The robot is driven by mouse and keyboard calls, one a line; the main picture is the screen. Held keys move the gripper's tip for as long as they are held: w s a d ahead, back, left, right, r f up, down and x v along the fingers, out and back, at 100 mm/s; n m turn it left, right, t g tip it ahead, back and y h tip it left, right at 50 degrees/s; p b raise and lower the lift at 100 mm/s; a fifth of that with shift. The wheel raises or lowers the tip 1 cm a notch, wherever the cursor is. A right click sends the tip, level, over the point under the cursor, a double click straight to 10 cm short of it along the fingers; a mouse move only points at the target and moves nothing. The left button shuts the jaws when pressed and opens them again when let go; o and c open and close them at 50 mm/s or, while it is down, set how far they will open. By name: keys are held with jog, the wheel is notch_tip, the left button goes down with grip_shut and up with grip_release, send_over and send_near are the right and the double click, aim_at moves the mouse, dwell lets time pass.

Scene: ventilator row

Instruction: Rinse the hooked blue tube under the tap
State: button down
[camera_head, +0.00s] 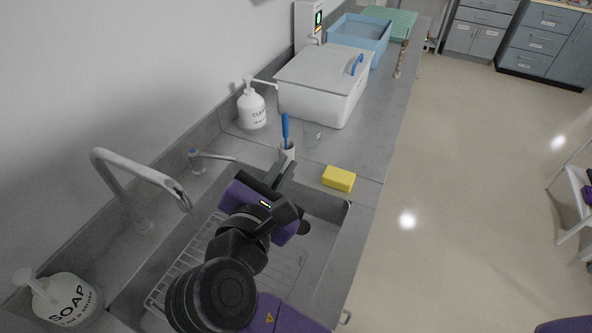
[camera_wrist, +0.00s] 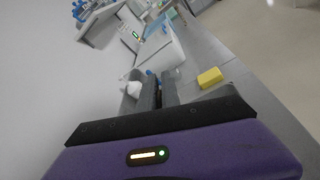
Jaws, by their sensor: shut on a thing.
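A curved blue piece (camera_head: 357,64), hook-like in shape, shows at the right end of the white lidded box (camera_head: 312,97); I take it for the hooked blue tube. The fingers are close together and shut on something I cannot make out. In the wrist view a bit of blue shows just past the fingertips (camera_wrist: 156,80). The tap (camera_head: 140,172) arches over the sink at left of my gripper.
A yellow sponge (camera_head: 339,178) lies on the counter right of the cup. A clear beaker (camera_head: 312,135), a pump bottle (camera_head: 252,108) and a smaller spout (camera_head: 207,158) stand near. A soap bottle (camera_head: 66,302) is at front left. A blue bin (camera_head: 360,35) stands farther back.

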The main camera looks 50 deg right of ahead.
jog(key=w+a+f+b, duration=0.2)
jog(key=w+a, duration=0.4)
jog(key=a, duration=0.1)
jog(key=shift+w+a+b, duration=0.3)
jog(key=shift+a, duration=0.05)
dwell(0.4)
jog(key=shift+w+d+r+p, duration=0.1)
jog(key=shift+w+d+p, duration=0.05)
jog(key=shift+p, duration=0.15)
dwell(0.7)
jog(key=shift+w+d+p, duration=0.2)
jog(key=shift+d+p, duration=0.05)
jog(key=shift+p, duration=0.15)
jog(key=shift+d, duration=0.1)
